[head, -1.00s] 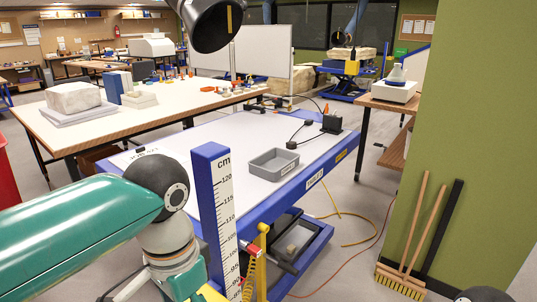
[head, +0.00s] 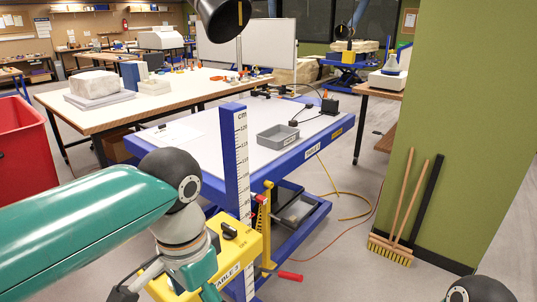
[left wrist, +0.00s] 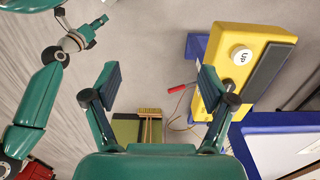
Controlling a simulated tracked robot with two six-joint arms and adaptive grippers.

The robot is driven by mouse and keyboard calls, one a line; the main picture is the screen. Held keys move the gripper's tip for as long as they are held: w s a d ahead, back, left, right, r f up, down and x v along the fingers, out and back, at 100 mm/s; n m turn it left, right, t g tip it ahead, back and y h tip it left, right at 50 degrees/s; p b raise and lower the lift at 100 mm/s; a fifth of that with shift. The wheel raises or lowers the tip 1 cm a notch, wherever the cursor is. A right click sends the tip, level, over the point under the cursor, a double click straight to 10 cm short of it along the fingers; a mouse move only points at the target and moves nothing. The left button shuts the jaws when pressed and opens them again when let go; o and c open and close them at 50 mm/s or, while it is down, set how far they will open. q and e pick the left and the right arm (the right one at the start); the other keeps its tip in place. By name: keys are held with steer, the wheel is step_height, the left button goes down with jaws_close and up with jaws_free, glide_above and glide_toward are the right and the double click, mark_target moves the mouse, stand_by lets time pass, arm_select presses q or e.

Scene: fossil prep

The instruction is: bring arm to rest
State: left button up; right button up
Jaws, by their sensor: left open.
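My left arm comes in from the left in the head view, with a teal link (head: 90,225) and a grey wrist (head: 178,226). Its fingers are mostly below the frame edge there. In the left wrist view my left gripper (left wrist: 155,88) is open, its two fingers wide apart with nothing between them. My right arm shows at the upper left of that view. Its gripper (left wrist: 92,30) is small there, and I cannot tell whether it is open. Only a dark round joint of it shows at the bottom right of the head view.
A yellow control box (head: 238,258) with a lever stands just right of my left wrist; its UP button faces the left wrist view. Behind are a blue lift table (head: 240,165) with a grey tray (head: 277,137) and a ruler post (head: 236,150). A broom (head: 390,249) leans right; a red bin (head: 22,150) stands left.

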arm_select(q)
steer(key=w+d+f+n+g+h, duration=0.1)
steer(key=w+f, duration=0.1)
steer(key=f, duration=1)
steer(key=w+d+f+n+h, duration=0.1)
steer(key=w+f+n, duration=0.1)
steer(key=f, duration=1)
steer(key=s+a+f+n+h, duration=0.1)
steer(key=s+f+n, duration=0.2)
steer(key=s+f, duration=0.3)
steer(key=s+a+f+n+t, duration=0.1)
steer(key=s+f, duration=0.4)
steer(key=f, duration=0.9)
steer(key=a+n, duration=0.1)
steer(key=n, duration=0.1)
steer(key=shift+s+f+n+h, duration=0.15)
steer(key=shift+s+n+h, duration=0.25)
steer(key=shift+a, duration=0.1)
